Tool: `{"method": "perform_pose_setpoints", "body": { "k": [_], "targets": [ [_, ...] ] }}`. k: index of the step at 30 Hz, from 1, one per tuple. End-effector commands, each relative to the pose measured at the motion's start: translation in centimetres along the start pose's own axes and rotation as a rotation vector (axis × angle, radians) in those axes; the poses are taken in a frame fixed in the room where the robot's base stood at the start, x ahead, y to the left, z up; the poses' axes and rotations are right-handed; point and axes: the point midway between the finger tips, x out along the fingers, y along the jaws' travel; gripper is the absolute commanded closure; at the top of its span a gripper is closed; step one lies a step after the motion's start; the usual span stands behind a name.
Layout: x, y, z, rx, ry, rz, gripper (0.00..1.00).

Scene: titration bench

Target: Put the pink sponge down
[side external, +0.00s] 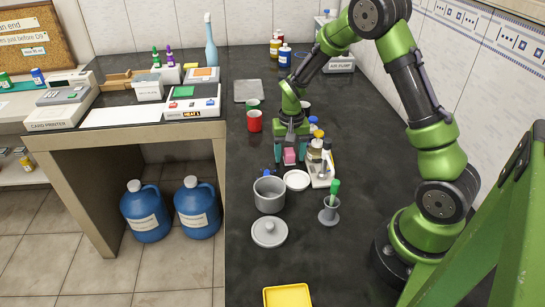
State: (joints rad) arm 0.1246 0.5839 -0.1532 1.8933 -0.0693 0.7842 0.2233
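My gripper points down over the dark bench (345,235), behind the white dish and the grey pot, and appears shut on the sponge. The sponge's underside is too small in view to tell whether it touches the bench.
A white dish (297,180), a grey pot (269,194) and a caddy of bottles (321,170) stand close by. A pot lid (269,232), a grey cup with a green-handled tool (329,212), a yellow tray (287,296) and a red mug (254,121) are farther off.

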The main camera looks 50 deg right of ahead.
Motion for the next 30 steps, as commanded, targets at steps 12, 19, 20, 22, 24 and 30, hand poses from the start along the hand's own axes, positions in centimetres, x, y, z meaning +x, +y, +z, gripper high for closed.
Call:
{"method": "perform_pose_setpoints", "body": {
  "k": [12,19,20,22,24,30],
  "targets": [
    [-2.0,-0.1,-0.1,-0.002,0.004,-0.003,0.39],
    [-7.1,-0.1,-0.1,0.000,0.005,-0.003,0.39],
    [-7.7,-0.1,-0.1,-0.001,0.005,-0.004,0.39],
    [-9.0,-0.1,-0.1,-0.001,0.004,-0.003,0.39],
    [-10.2,-0.1,-0.1,0.000,0.004,-0.003,0.39],
    [-12.2,-0.1,0.1,-0.002,0.002,-0.003,0.39]
  ]
}}
